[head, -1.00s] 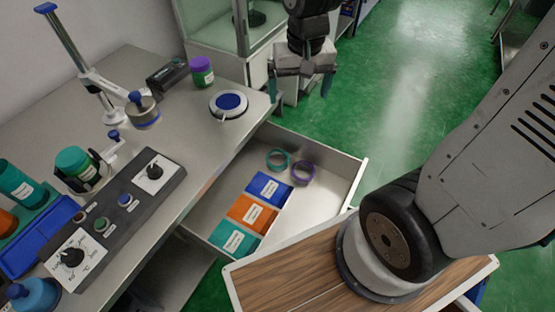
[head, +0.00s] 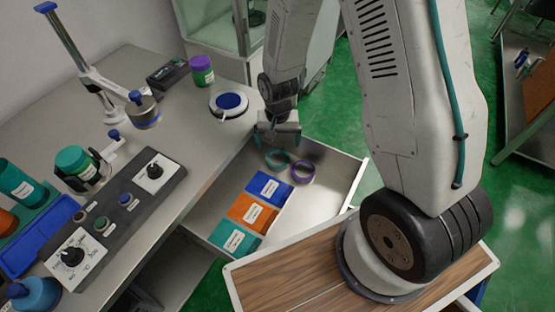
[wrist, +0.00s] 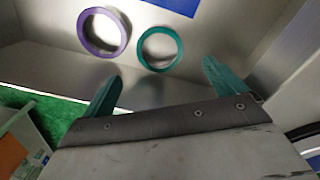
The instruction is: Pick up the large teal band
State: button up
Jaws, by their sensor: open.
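The teal band (head: 277,167) lies in the open drawer, near its far end. It also shows in the wrist view (wrist: 141,47), ahead of the fingertips and between their lines. My gripper (head: 279,140) is open and empty, just beyond the band in the head view and above the drawer's far end. Its two teal fingers also show in the wrist view (wrist: 160,77), apart from the band. The purple band (head: 303,172) lies right beside the teal one; it is at the upper left in the wrist view (wrist: 102,32).
The drawer (head: 319,207) also holds blue (head: 269,187), orange (head: 251,212) and teal (head: 235,239) packets. Its walls stand around the bands. The bench (head: 190,130) on the left carries a control panel (head: 120,212), jars and a round blue-topped stand (head: 229,103).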

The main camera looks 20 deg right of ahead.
aim_at(278, 162)
jog(key=shift+f, duration=3.9)
jog(key=c, duration=1.1)
